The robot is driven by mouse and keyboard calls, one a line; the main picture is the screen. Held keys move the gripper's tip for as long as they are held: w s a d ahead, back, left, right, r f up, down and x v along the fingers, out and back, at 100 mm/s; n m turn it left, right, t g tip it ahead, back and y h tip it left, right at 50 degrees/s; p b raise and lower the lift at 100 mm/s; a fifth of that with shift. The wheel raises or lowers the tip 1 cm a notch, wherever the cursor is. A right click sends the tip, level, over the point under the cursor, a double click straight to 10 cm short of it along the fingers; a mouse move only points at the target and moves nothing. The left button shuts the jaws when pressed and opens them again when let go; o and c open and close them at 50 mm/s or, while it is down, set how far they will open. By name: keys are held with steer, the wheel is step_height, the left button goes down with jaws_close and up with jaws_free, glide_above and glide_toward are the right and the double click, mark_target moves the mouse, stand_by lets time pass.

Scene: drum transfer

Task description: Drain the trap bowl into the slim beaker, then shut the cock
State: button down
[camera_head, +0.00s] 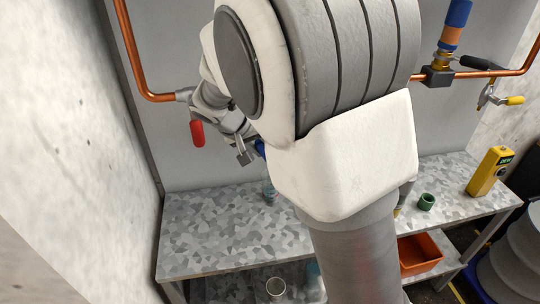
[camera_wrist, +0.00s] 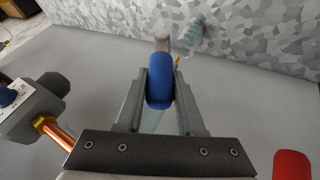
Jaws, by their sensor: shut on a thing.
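My gripper (camera_wrist: 160,76) is shut on a blue lever handle (camera_wrist: 160,92), with one finger on each side of it. In the head view a little of the blue handle (camera_head: 260,148) shows left of my arm, below the grey pipe fittings. A clear slim vessel, which looks like the beaker (camera_head: 269,190), stands on the bench under the handle. It also shows in the wrist view (camera_wrist: 193,34), beyond the handle. Its contents cannot be made out. The trap bowl cannot be made out; my arm covers the middle of the pipe run.
A red lever (camera_head: 197,133) hangs from the left fitting. A yellow-handled valve (camera_head: 514,100) is at the right. On the speckled bench (camera_head: 225,235) are a green ring (camera_head: 427,201) and a yellow device (camera_head: 489,171). An orange bin (camera_head: 420,255) sits below. The bench's left front is clear.

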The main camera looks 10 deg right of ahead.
steer(key=a+f+n+t+h+b, duration=0.2)
steer(key=a+f+h+b, duration=0.3)
steer(key=f+h+b, duration=0.3)
steer(key=shift+n+t+h+b, duration=0.3)
steer(key=shift+n+h+b, duration=0.65)
steer(key=shift+h, duration=0.95)
steer(key=shift+s+f, duration=0.1)
steer(key=shift+f, duration=0.05)
steer(key=c, duration=0.5)
jaws_free()
